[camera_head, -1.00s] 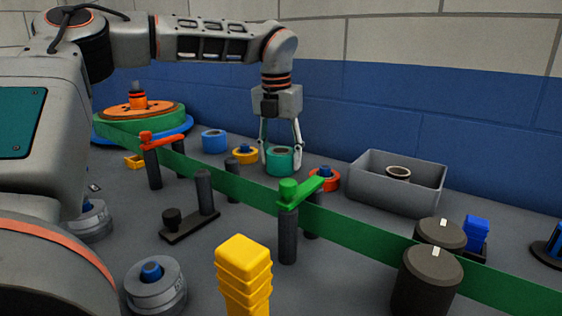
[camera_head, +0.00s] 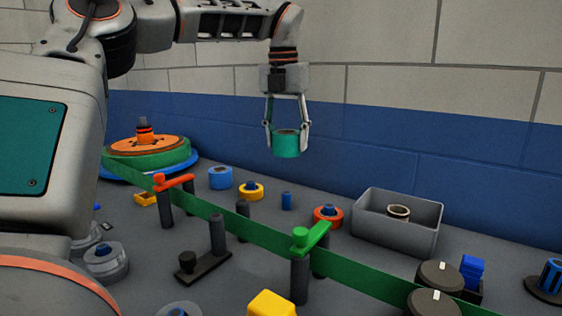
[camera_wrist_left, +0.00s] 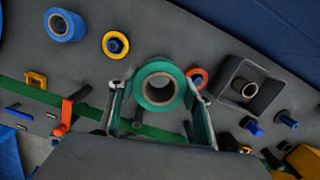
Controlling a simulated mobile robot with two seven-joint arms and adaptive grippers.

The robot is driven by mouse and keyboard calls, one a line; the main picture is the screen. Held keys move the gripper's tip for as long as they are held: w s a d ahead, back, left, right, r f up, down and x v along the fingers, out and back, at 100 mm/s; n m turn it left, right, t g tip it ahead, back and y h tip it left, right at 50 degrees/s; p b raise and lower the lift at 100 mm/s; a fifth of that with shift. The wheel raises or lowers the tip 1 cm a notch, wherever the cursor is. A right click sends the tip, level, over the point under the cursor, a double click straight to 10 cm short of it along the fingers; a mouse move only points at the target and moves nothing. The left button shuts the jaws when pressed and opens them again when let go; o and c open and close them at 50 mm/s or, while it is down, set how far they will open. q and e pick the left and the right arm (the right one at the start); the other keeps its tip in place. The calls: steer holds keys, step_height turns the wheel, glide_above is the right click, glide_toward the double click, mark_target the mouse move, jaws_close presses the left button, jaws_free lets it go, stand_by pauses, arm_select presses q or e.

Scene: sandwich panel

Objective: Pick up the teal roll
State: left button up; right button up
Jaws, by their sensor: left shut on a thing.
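The teal roll (camera_head: 286,144) is held up in the air above the table, between the fingers of my left gripper (camera_head: 287,142). In the left wrist view the teal roll (camera_wrist_left: 160,86) shows its brown core, with the fingers of my left gripper (camera_wrist_left: 160,105) on both sides of it. My left gripper is shut on the roll. A short blue peg (camera_head: 287,201) stands bare on the table below the roll. My right gripper is not in view.
A blue roll (camera_head: 220,177), a yellow roll (camera_head: 251,191) and an orange-red roll (camera_head: 327,216) stand nearby. A grey bin (camera_head: 395,239) with a brown ring (camera_head: 398,212) inside stands to the right. A green band (camera_head: 265,233) runs across the table in front. The blue-and-white wall is behind.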

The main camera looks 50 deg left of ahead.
arm_select(q)
step_height(320, 180, up, 13)
steer(key=p, duration=0.4)
steer(key=shift+p, duration=0.4)
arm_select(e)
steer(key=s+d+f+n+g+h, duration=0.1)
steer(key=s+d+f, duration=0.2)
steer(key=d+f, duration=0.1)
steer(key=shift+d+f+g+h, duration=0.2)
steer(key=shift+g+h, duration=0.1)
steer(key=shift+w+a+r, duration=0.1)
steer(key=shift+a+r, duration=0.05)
arm_select(q)
steer(key=shift+a+r, duration=0.1)
